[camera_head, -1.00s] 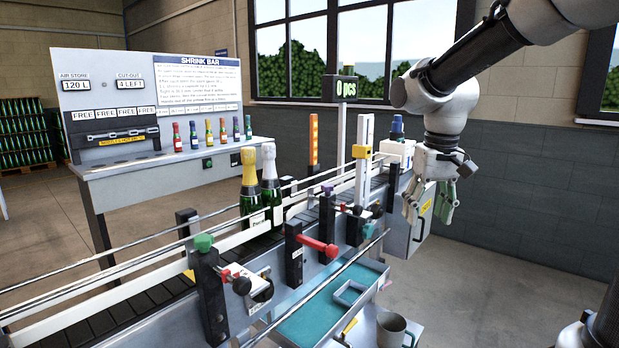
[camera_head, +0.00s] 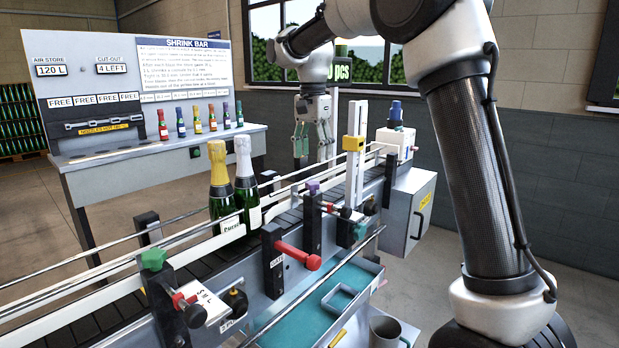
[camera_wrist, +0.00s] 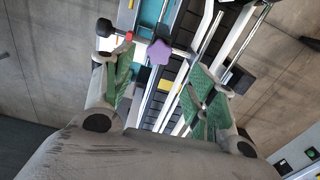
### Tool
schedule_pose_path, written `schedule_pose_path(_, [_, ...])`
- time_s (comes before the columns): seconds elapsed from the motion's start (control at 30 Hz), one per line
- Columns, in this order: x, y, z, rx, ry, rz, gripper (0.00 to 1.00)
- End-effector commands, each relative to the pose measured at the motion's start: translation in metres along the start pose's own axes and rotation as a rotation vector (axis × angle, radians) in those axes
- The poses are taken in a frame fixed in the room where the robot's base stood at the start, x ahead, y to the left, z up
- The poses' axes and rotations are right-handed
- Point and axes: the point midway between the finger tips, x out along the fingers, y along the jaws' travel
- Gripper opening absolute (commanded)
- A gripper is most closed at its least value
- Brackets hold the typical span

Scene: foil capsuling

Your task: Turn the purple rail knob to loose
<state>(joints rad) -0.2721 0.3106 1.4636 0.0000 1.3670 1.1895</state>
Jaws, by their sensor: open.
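The purple rail knob (camera_head: 313,187) sits on top of a black post on the near side of the conveyor. In the wrist view the star-shaped purple knob (camera_wrist: 158,51) shows between and beyond the fingers, nearer the left one. My gripper (camera_head: 314,151) hangs fingers down above the conveyor area, higher in the picture than the knob and apart from it. Its green-padded fingers are spread wide in the wrist view (camera_wrist: 165,82), with nothing between the pads. The knob's marking for loose cannot be read.
Two bottles (camera_head: 246,195) stand on the conveyor left of the knob. A red lever (camera_head: 300,256), a green knob (camera_head: 153,260) and a yellow-topped post (camera_head: 354,143) line the rails.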

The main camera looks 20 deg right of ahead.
Motion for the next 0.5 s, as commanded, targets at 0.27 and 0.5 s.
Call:
schedule_pose_path(0.27, [0.032, 0.001, 0.0, 0.027, -0.002, 0.004, 0.57])
schedule_pose_path(0.5, [0.068, 0.001, 0.0, 0.026, -0.001, 0.003, 0.57])
